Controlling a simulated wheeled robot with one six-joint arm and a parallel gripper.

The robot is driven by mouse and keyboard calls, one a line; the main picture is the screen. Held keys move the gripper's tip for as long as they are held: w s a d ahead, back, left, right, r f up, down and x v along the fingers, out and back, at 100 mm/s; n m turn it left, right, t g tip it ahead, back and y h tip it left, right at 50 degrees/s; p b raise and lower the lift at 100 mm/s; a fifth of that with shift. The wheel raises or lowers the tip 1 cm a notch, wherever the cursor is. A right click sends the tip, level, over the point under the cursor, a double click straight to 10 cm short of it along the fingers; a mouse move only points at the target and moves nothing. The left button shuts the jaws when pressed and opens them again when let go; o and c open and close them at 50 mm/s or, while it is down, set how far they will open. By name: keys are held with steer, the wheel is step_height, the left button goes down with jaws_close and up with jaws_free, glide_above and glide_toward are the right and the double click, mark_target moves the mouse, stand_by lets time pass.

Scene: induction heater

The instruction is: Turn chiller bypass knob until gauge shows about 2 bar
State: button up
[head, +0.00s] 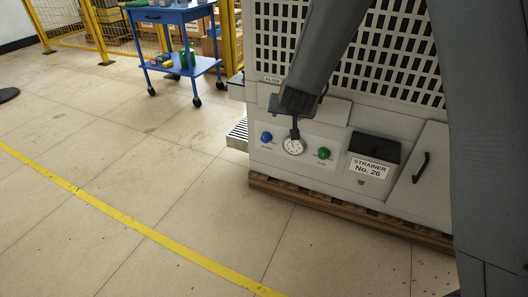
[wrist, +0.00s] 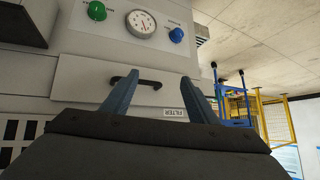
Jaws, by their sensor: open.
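The chiller's front panel carries a round white gauge (head: 293,146) between a blue knob (head: 266,136) on the left and a green knob (head: 323,153) on the right. In the wrist view the panel appears upside down, with the green knob (wrist: 97,11) left, the gauge (wrist: 141,24) in the middle and the blue knob (wrist: 176,35) right. The knob labels and gauge value are too small to read. My gripper (head: 295,134) is in front of the panel, near the gauge's upper edge in the head view. Its two fingers (wrist: 158,82) are apart and empty; neither knob is between them.
A filter drawer with a black handle (wrist: 124,80) lies above the panel, behind my fingers. A black box (head: 375,148) and strainer label (head: 369,167) are to the right. A blue cart (head: 180,68) stands back left by yellow fencing.

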steer(key=w+a+f+m+t+h+b, duration=0.1)
steer(key=w+a+f+t+b, duration=0.1)
steer(key=w+a+f+b, duration=0.4)
steer(key=w+a+f+t+h+b, duration=0.1)
steer(key=w+f+t+b, duration=0.1)
steer(key=w+f+b, duration=0.45)
steer(key=m+t+h+b, duration=0.25)
steer(key=h+b, duration=0.25)
steer(key=b, duration=0.3)
glide_toward(265, 140)
steer(key=w+f, duration=0.1)
steer(key=w, duration=0.1)
steer(key=shift+t, duration=0.45)
steer(key=b+x, duration=0.1)
steer(key=x, duration=0.1)
steer(key=b+x, duration=0.1)
steer(key=x, duration=0.2)
steer(key=b+x, duration=0.2)
steer(key=shift+d, duration=0.35)
steer(key=shift+r, duration=0.1)
steer(key=c, duration=1)
